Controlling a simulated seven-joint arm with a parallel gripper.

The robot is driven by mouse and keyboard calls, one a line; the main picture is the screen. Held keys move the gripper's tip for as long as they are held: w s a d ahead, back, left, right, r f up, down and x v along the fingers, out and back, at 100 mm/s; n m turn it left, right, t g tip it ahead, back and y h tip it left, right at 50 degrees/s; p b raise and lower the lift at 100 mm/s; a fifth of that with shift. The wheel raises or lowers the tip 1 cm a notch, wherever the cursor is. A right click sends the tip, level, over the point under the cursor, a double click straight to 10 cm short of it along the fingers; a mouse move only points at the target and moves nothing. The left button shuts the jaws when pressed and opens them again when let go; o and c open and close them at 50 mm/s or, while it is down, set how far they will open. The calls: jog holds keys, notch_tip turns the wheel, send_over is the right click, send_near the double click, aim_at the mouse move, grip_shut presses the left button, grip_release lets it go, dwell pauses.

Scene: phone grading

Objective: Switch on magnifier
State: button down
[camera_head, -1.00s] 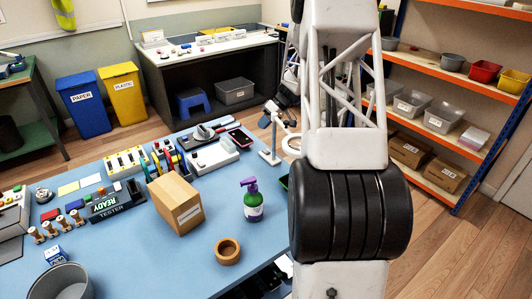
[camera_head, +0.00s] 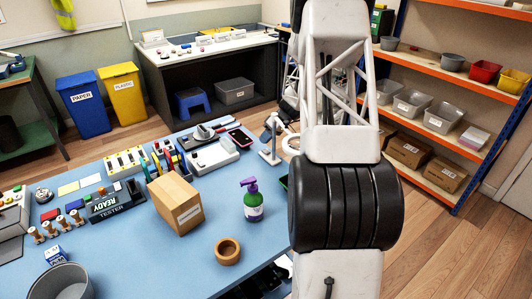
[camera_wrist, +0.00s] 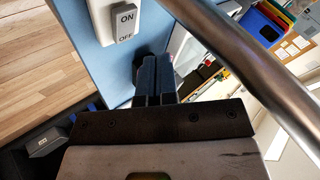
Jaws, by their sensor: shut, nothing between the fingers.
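The magnifier (camera_head: 270,143) is a white stand with a ring-shaped head at the right back edge of the blue table, partly hidden by my arm. A shiny metal tube (camera_wrist: 235,57), apparently the magnifier's post, crosses at the right. My gripper (camera_wrist: 153,60) is shut and empty, its dark fingertips below and right of the switch in the picture. I cannot tell whether they touch anything. In the head view the gripper is a dark shape beside the stand.
A cardboard box (camera_head: 176,204), a purple and green pump bottle (camera_head: 253,200) and a wooden ring (camera_head: 227,252) stand on the blue table (camera_head: 190,260). Orange shelving (camera_head: 450,120) stands at the right.

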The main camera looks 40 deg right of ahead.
aim_at(266, 151)
jog(key=shift+s+f, duration=0.1)
jog(key=shift+f, duration=0.85)
jog(key=shift+f, duration=0.45)
dwell(1.4)
jog(key=shift+s+a+f, duration=0.1)
jog(key=shift+s+f, duration=0.15)
jog(key=shift+f, duration=0.3)
jog(key=shift+s+a+f, duration=0.1)
jog(key=shift+s+f, duration=0.1)
jog(key=shift+f, duration=0.3)
dwell(1.1)
jog(key=shift+r, duration=0.55)
jog(key=shift+w+r, duration=0.1)
jog(key=shift+r, duration=0.15)
jog(key=shift+w+d+r, duration=0.1)
jog(key=shift+w+r, duration=0.1)
jog(key=shift+r, duration=0.7)
jog(key=shift+w+a+r, duration=0.1)
jog(key=shift+w+r, duration=0.05)
jog(key=shift+r, duration=0.75)
jog(key=shift+w+d+r, duration=0.1)
jog(key=shift+w+r, duration=0.1)
jog(key=shift+r, duration=0.7)
jog(key=shift+d+r, duration=0.15)
